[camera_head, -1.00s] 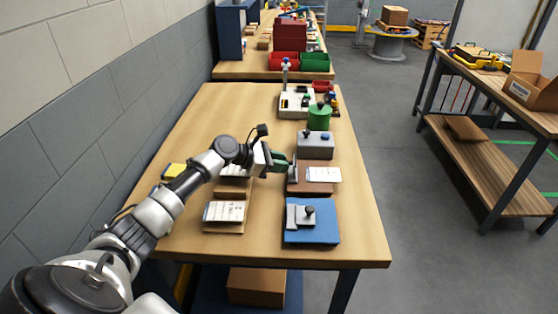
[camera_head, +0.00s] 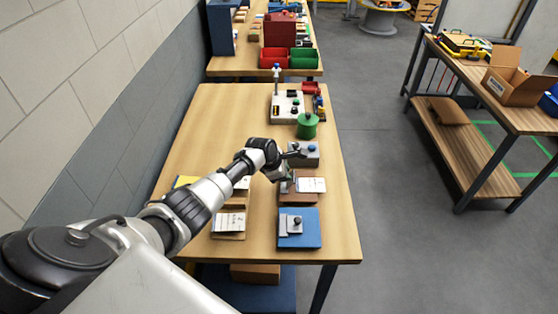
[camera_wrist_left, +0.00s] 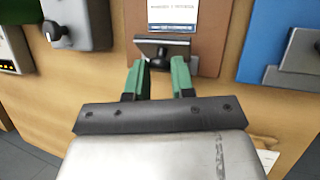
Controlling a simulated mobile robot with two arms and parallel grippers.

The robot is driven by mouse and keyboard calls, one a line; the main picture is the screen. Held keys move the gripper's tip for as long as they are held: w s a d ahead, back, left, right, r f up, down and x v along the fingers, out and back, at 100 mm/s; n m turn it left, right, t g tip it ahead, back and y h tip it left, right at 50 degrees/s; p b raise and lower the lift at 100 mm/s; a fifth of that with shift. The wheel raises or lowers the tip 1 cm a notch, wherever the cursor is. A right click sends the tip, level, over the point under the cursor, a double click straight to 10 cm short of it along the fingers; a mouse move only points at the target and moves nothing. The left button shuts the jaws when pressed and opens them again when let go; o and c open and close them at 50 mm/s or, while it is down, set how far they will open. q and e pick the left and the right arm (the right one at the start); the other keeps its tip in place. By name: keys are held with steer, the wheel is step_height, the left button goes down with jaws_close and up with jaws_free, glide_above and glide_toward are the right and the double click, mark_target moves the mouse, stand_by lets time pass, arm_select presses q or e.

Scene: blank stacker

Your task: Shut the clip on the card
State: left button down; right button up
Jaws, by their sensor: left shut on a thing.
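The brown board (camera_wrist_left: 215,40) holds a white card (camera_wrist_left: 172,12) with a blue edge stripe. The grey clip bar (camera_wrist_left: 178,47) lies across the board beside the card's striped edge, seemingly apart from it in the left wrist view. My left gripper (camera_wrist_left: 159,70) has its green fingers on either side of the clip's black knob (camera_wrist_left: 158,63) and is shut on it. In the head view the left gripper (camera_head: 283,179) is at the board's left side, the card (camera_head: 312,185) lies to its right, and the arm partly hides the clip. My right gripper is not in view.
A grey block (camera_head: 305,154) with a knob stands behind the board; a blue block (camera_head: 312,230) with a clip lies in front. Cards on brown holders (camera_head: 228,223) are to the left. A green canister (camera_head: 307,126) stands farther back. The table's right edge is clear.

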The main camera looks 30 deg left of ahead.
arm_select(q)
steer(key=shift+w+d+r+g+y+p, duration=0.2)
steer(key=shift+w+d+g+y+p, duration=0.2)
steer(key=shift+d+y, duration=0.3)
steer(key=shift+w+d+f+g+y, duration=0.15)
steer(key=shift+g+y, duration=0.15)
steer(key=shift+y, duration=0.2)
steer(key=shift+w+d+f+m+g+y+b, duration=0.3)
steer(key=shift+g+y+b, duration=0.2)
steer(key=shift+y+b, duration=0.25)
steer(key=g+y+b, duration=0.1)
steer(key=b, duration=0.3)
steer(key=d+f+g+y+b, duration=0.1)
steer(key=y+b, duration=0.1)
steer(key=b, duration=0.2)
steer(key=w+d+m+g+y+b, duration=0.1)
steer(key=y+b, duration=0.1)
steer(key=b, duration=0.2)
steer(key=shift+w+d+f, duration=0.1)
steer(key=shift+d+f, duration=0.05)
steer(key=shift+f, duration=0.25)
steer(key=shift+d+r+y+b, duration=0.1)
steer(key=shift+y+b, duration=0.35)
steer(key=shift+b, duration=0.25)
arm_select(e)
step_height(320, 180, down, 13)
arm_select(q)
steer(key=c, duration=1)
jaws_free()
steer(key=shift+o, duration=0.2)
